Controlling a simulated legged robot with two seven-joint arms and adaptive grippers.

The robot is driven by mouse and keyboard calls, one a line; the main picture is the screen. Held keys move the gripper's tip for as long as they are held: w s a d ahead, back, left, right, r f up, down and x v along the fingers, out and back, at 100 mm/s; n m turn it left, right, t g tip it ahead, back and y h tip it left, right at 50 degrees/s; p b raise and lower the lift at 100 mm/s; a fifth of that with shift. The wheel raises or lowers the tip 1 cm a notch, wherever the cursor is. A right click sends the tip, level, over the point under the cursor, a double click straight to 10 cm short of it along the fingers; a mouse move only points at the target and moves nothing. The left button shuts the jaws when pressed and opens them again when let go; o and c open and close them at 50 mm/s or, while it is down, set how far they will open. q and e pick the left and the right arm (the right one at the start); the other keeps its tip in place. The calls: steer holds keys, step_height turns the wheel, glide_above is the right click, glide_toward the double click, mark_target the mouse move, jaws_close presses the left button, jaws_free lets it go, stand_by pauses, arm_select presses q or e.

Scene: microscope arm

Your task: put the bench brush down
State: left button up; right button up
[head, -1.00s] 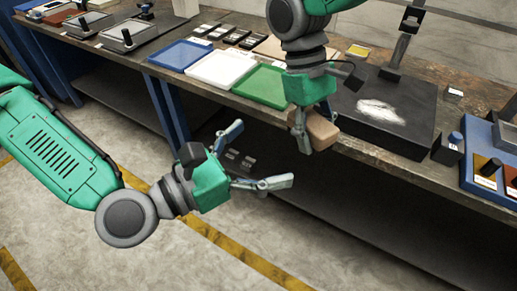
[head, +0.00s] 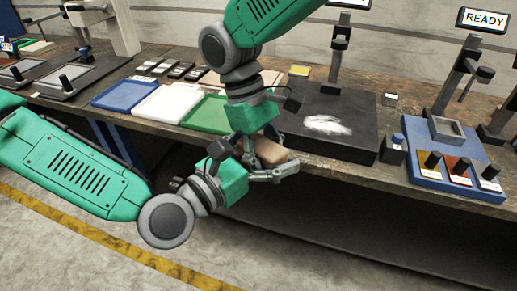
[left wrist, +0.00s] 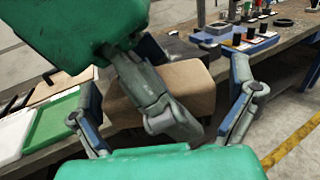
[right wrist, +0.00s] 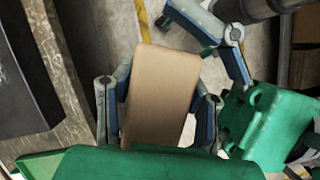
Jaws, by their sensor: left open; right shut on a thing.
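The bench brush shows as a tan block (head: 272,153) with rounded edges, just off the bench's front edge. My right gripper (right wrist: 157,108) is shut on it, with one finger on each side. My left gripper (left wrist: 168,95) is open. In the left wrist view the brush (left wrist: 185,85) lies between its spread fingers, with a right gripper finger crossing in front. I cannot tell whether the left fingers touch the brush. In the head view the left gripper (head: 265,163) overlaps the brush's lower side.
A black base plate (head: 340,145) with a white patch (head: 327,125) is on the bench to the right. Green (head: 207,114), white (head: 166,104) and blue (head: 122,95) trays line the bench to the left. A blue station (head: 435,179) stands farther right. The two grippers are very close together.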

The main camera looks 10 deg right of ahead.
arm_select(q)
steer(key=c, duration=1.1)
arm_select(e)
steer(key=o, duration=1.2)
arm_select(q)
steer(key=shift+c, duration=0.5)
arm_select(e)
steer(key=shift+r, duration=0.1)
